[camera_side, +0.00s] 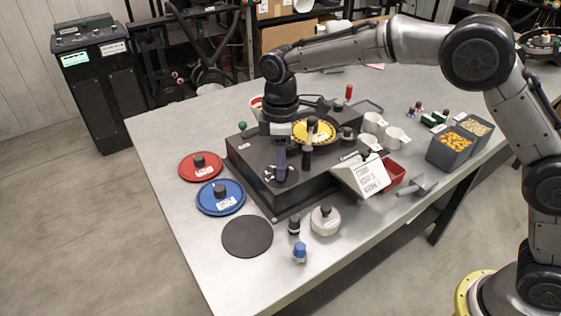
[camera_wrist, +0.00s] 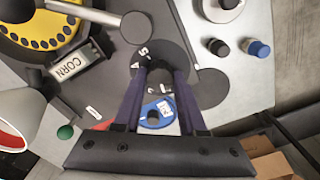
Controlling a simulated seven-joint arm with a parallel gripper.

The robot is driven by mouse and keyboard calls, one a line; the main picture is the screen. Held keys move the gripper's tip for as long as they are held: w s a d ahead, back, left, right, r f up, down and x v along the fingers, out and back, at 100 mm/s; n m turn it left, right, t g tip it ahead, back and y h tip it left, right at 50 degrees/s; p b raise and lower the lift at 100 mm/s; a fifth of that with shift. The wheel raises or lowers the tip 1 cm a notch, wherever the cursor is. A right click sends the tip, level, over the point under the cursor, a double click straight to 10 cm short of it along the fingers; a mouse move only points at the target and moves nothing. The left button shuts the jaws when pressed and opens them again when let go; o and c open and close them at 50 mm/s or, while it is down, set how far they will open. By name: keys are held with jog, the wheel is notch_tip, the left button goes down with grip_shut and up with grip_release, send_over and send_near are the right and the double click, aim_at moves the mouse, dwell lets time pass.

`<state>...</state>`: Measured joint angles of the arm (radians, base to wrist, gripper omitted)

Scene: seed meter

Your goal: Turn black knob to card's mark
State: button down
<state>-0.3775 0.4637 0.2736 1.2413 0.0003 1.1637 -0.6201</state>
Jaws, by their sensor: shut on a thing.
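The black knob (camera_wrist: 160,76) sits on a round black dial (camera_wrist: 205,88) with white marks, one like an "S". In the side view the dial (camera_side: 291,176) lies on the front part of the dark seed meter housing (camera_side: 246,160). My gripper (camera_side: 280,173) points down over it, and its fingers hide most of the knob. In the wrist view my gripper (camera_wrist: 160,74) is shut on the knob, one finger on each side. The knob's pointer is not clear.
A yellow seed plate (camera_side: 325,131) and a CORN label (camera_wrist: 76,62) are close to my gripper. Red (camera_side: 187,172) and blue (camera_side: 208,205) discs lie left.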

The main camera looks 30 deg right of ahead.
jog(key=shift+c, duration=2.4)
grip_release()
notch_tip(320, 180, up, 14)
